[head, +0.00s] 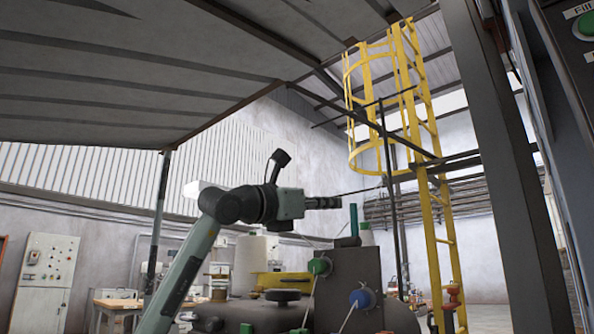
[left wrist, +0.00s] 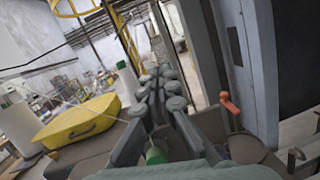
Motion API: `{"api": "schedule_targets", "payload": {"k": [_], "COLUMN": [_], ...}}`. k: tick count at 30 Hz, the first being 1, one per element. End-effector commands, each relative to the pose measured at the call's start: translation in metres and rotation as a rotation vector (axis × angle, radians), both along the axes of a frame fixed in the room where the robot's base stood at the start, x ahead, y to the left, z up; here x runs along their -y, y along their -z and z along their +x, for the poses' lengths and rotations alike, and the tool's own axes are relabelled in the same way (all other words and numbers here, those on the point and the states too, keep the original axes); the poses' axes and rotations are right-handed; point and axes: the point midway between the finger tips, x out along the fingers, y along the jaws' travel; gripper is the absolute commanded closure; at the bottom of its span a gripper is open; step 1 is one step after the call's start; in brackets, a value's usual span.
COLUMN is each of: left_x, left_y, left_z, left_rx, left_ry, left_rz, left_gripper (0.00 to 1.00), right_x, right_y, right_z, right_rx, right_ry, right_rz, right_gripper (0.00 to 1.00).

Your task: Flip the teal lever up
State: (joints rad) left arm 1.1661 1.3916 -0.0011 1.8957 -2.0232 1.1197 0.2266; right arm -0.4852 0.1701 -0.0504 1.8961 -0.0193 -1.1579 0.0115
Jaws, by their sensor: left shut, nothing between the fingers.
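A narrow teal upright piece (head: 354,220), which looks like the teal lever, stands at the top of a dark machine box (head: 365,268) in the head view. It points up; its base is hard to make out. My left gripper (head: 338,202) comes in from the left with its fingers pointing right, shut and empty. Its tips appear just left of the teal piece's top; I cannot tell the gap in depth. In the left wrist view the shut fingers (left wrist: 160,85) fill the middle. I cannot clearly identify the teal lever there. My right gripper is not in view.
The box carries a green knob (head: 318,266) and a blue knob (head: 361,298) with thin pale rods. A yellow case (left wrist: 82,122) lies left of the fingers, and an orange-red handle (left wrist: 229,104) is to their right. A yellow caged ladder (head: 430,200) and dark post (head: 500,170) stand at right.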

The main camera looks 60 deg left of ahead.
Motion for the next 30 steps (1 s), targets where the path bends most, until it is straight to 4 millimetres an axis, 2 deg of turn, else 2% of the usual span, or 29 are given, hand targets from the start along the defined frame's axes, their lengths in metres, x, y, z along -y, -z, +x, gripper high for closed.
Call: {"api": "schedule_targets", "payload": {"k": [2,3,9,17,30], "left_x": [-0.003,-0.003,-0.002,-0.001,-0.001], "left_y": [0.001,-0.010,-0.036,-0.058,-0.070], "left_z": [-0.003,-0.009,-0.034,-0.059,-0.073], "left_rx": [0.000,0.004,0.003,0.003,0.002], "left_ry": [0.002,0.001,0.002,0.004,0.005], "left_rz": [0.000,0.002,0.002,0.000,0.000], "left_gripper": [1.00,1.00,1.00,1.00,1.00], "right_x": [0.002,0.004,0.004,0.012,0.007], "right_y": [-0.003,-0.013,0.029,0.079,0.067], "right_z": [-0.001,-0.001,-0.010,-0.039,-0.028], "right_rx": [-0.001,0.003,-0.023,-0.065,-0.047], "right_ry": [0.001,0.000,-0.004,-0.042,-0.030], "right_rz": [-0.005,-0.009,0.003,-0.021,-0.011], "right_gripper": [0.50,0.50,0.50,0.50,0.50]}}
